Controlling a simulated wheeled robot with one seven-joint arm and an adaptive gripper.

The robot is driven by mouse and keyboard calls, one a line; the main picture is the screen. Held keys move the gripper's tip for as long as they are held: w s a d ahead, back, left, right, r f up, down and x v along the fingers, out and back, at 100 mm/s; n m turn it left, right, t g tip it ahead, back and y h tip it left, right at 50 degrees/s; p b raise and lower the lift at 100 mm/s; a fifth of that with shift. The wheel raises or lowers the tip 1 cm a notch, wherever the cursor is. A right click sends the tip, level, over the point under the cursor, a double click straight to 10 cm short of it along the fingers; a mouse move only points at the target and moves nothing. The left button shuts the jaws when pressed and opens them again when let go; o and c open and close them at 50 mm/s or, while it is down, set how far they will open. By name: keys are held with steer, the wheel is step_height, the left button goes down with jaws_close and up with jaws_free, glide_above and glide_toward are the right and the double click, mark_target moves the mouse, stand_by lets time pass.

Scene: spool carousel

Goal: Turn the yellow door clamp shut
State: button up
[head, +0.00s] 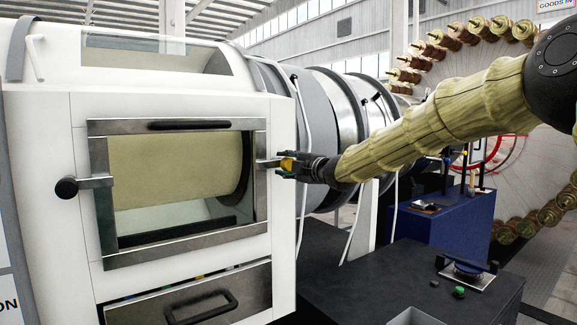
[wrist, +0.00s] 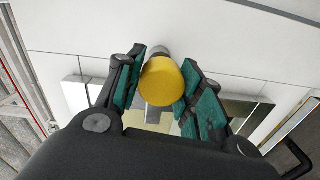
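The yellow door clamp (head: 287,164) is at the right edge of the framed window door (head: 180,262) of the white machine. Its grey lever (head: 268,164) lies about level and reaches onto the door frame. In the wrist view its round yellow knob (wrist: 161,82) sits between the teal finger pads, with a grey stem behind it. My gripper (head: 296,163) reaches in from the right, and its fingers look closed around the knob. The pads (wrist: 162,88) lie against both sides of it. The hidden far side of the knob cannot be seen.
A black-knobbed handle (head: 67,188) is at the door's left edge. Below is a drawer with a black handle (head: 202,308). A dark bench (head: 360,285) with a green button stands below my arm. A spool carousel (head: 505,60) is behind it.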

steer(key=o, duration=0.3)
steer(key=shift+o, duration=0.2)
steer(key=v, duration=1.2)
steer(key=shift+f, duration=0.2)
